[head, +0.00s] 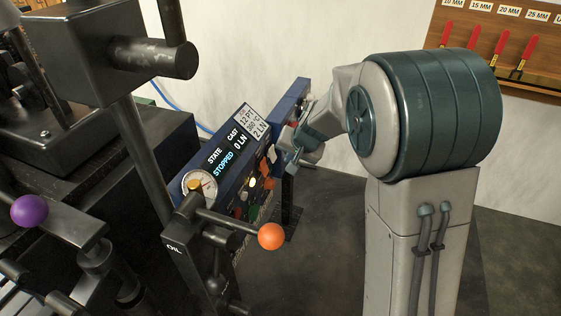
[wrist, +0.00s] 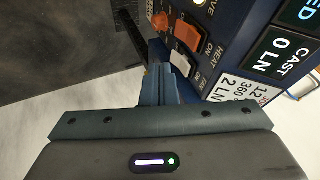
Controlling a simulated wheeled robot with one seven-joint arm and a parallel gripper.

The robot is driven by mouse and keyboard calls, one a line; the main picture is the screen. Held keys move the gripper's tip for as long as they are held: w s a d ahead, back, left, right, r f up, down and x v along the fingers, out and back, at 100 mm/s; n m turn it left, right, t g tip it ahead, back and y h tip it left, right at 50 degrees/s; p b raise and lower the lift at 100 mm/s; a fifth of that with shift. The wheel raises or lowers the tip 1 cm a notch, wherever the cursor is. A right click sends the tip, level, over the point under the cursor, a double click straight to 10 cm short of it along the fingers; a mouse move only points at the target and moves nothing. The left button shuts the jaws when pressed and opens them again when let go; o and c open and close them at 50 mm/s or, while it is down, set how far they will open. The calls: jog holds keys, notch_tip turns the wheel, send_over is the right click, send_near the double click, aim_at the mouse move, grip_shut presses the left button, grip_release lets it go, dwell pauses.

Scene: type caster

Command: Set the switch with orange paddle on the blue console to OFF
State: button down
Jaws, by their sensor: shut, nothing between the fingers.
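The blue console (head: 226,150) stands left of centre in the head view, and its panel also shows in the wrist view (wrist: 232,60). A switch with an orange paddle (wrist: 187,32) sits on that panel. Contact with the panel cannot be told. In the head view my gripper (head: 300,150) is at the console's far end. The orange paddle's set position is unclear.
A lever with an orange ball (head: 271,236) and a round gauge (head: 199,186) are at the console's near end. A purple ball knob (head: 29,210) is on the dark machine at left. A red-orange button (wrist: 160,20) is beside the orange paddle.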

jog(key=b, duration=0.2)
send_near(267, 171)
notch_tip(267, 171, down, 4)
jog(key=w+d, duration=0.1)
jog(key=d, duration=0.2)
jog(key=shift+w+a+f, duration=0.2)
jog(key=shift+w+a, duration=0.1)
jog(key=shift+a, duration=0.35)
jog(key=shift+w+a+f, duration=0.2)
jog(key=shift+w+a, duration=0.1)
jog(key=shift+a, duration=0.4)
jog(key=shift+w+a+f, duration=0.2)
jog(key=shift+w+a, duration=0.1)
jog(key=shift+a, duration=0.35)
jog(key=shift+f, duration=0.1)
jog(key=b, duration=0.3)
jog(key=shift+a+y, duration=0.2)
jog(key=shift+y, duration=0.2)
